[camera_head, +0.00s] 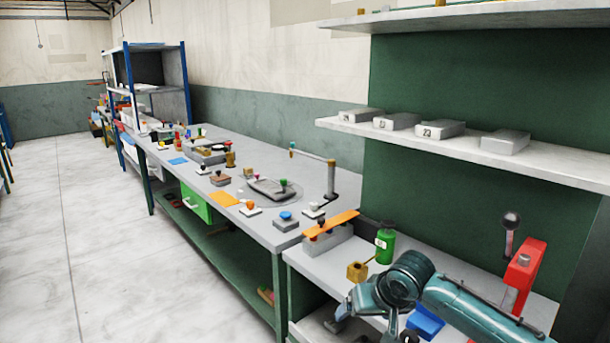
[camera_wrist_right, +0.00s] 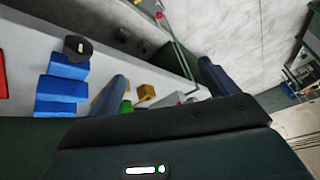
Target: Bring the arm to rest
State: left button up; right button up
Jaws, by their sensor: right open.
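My right arm (camera_head: 470,310), teal with dark joints, reaches in from the lower right over the near end of the bench. Its gripper is largely hidden behind my own wrist in the head view. In the right wrist view my right gripper (camera_wrist_right: 163,84) has its two dark fingers wide apart, with nothing between them held. A brass cube (camera_wrist_right: 146,92) and part of a green bottle (camera_wrist_right: 126,107) show beyond and below the gap. My left gripper is in neither view.
A red lever press (camera_head: 525,272) and a blue block (camera_head: 425,322) stand close by my right arm. The green bottle (camera_head: 385,242) and brass cube (camera_head: 357,272) stand beyond it. A shelf (camera_head: 560,168) with numbered grey boxes hangs above. The floor (camera_head: 120,240) at left is clear.

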jog(key=s+a+f+n+t+y, duration=0.15)
jog(key=s+a+f+y, duration=0.35)
jog(key=s+f, duration=0.75)
jog(key=s+d+f+t+h, duration=0.1)
jog(key=s+d+f+h, duration=0.1)
jog(key=s, duration=0.6)
jog(key=s+d+f+t+h, duration=0.2)
jog(key=s+d+f, duration=0.3)
jog(key=s, duration=0.3)
jog(key=shift+d+f+h, duration=0.25)
jog(key=shift+d+h, duration=0.15)
jog(key=shift+d, duration=0.2)
